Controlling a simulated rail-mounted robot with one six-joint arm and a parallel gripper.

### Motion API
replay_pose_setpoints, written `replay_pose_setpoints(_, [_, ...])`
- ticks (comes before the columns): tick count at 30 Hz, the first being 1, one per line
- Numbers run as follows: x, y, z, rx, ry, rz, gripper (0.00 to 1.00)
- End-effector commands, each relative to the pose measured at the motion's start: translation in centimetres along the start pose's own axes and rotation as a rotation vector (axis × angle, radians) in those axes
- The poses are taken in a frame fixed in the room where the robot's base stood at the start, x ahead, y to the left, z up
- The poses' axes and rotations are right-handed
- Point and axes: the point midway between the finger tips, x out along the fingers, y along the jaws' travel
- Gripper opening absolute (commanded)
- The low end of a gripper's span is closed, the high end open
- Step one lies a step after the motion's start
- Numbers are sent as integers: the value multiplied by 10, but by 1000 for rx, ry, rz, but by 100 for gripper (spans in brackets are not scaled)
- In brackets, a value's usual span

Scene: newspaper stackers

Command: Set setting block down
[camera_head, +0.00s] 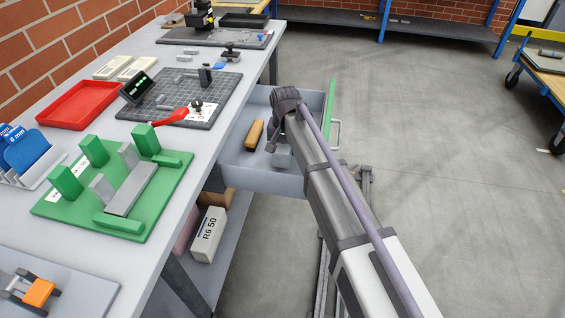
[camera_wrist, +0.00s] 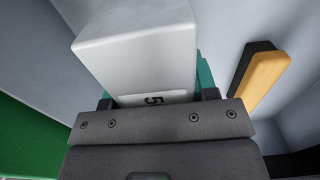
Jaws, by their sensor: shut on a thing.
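The setting block (camera_wrist: 140,50) is a light grey block with a white label reading 5, seen close up in the wrist view. My gripper (camera_wrist: 155,98) is shut on it, with teal finger pads showing beside the block. In the head view the grey block (camera_head: 283,160) shows in the open drawer (camera_head: 268,181), just left of my arm. My arm hides most of my gripper there. The block is inside the drawer's walls; I cannot tell whether it touches the drawer floor.
A brush with an orange-tan body (camera_head: 255,134) lies in the drawer; it also shows at right in the wrist view (camera_wrist: 262,82). The bench (camera_head: 226,95) stands to the left, with a green fixture (camera_head: 160,200), a red tray (camera_head: 82,104) and a dark grid plate (camera_head: 222,92).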

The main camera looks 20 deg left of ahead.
Motion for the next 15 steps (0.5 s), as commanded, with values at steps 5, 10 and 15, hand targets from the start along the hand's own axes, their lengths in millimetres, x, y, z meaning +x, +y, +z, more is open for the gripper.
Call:
replay_pose_setpoints(5, [26,0,0,1,0,0,9])
replay_pose_setpoints(10, [37,0,0,1,0,0,8])
replay_pose_setpoints(15, [34,0,0,1,0,0,8])
